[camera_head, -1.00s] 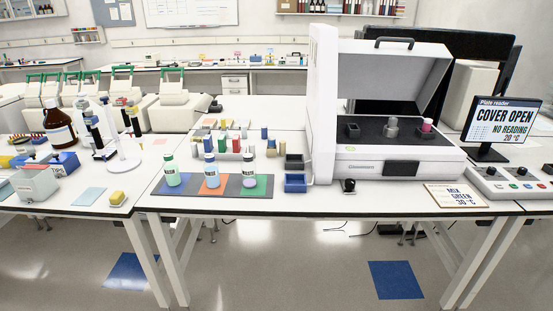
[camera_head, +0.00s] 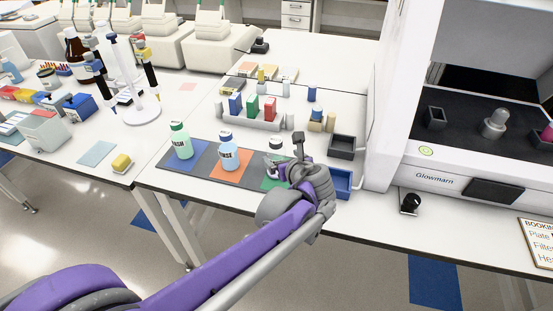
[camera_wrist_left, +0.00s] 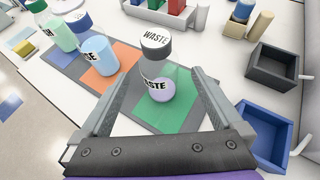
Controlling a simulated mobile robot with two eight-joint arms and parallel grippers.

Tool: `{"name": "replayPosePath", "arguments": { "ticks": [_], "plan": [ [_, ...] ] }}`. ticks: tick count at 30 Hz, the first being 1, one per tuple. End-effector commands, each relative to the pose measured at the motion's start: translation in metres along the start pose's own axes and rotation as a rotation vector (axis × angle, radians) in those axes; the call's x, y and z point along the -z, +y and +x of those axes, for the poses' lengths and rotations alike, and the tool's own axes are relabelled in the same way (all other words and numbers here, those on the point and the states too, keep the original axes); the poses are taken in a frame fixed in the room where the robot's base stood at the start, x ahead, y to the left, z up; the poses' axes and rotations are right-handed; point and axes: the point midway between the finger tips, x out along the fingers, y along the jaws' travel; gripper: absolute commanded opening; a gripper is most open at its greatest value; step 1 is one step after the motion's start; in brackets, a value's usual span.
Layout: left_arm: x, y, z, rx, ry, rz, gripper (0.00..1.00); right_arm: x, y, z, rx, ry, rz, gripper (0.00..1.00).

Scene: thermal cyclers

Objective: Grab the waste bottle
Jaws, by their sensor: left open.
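The waste bottle (camera_head: 275,148) stands upright on the green square of the mat (camera_head: 201,178). It is clear with a dark cap, and my left gripper partly hides it in the head view. In the left wrist view the waste bottle (camera_wrist_left: 158,70) shows its cap marked WASTE and a pale lilac bottom. My left gripper (camera_wrist_left: 164,76) is open, with one finger on each side of the bottle in that view and a gap to both. In the head view my left gripper (camera_head: 297,145) is just right of the bottle. My right gripper is not in view.
A green bottle (camera_head: 181,142) and a light-blue bottle (camera_head: 228,153) stand left on the mat. A rack (camera_head: 250,117) with coloured blocks is behind. A blue tray (camera_head: 342,182) and dark tray (camera_head: 342,146) lie close on the right, beside the white plate reader (camera_head: 432,182).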

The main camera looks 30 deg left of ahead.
Motion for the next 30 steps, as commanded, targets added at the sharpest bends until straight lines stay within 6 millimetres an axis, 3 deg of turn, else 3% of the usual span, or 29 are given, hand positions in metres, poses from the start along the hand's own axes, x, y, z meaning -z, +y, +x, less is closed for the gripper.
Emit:
{"name": "replayPosePath", "arguments": {
  "ticks": [6, 14, 21, 30],
  "plan": [
    [0.000, 0.000, 0.036, -0.004, -0.004, 0.011, 1.00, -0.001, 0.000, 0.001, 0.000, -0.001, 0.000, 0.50],
    [0.001, 0.000, 0.058, -0.002, -0.003, 0.009, 1.00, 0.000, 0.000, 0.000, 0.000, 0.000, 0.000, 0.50],
    [0.006, 0.000, 0.092, -0.003, -0.002, 0.007, 1.00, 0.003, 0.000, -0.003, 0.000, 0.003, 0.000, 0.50],
    [0.006, 0.000, 0.103, 0.000, -0.002, 0.008, 1.00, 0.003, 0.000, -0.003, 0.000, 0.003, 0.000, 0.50]
  ]
}}
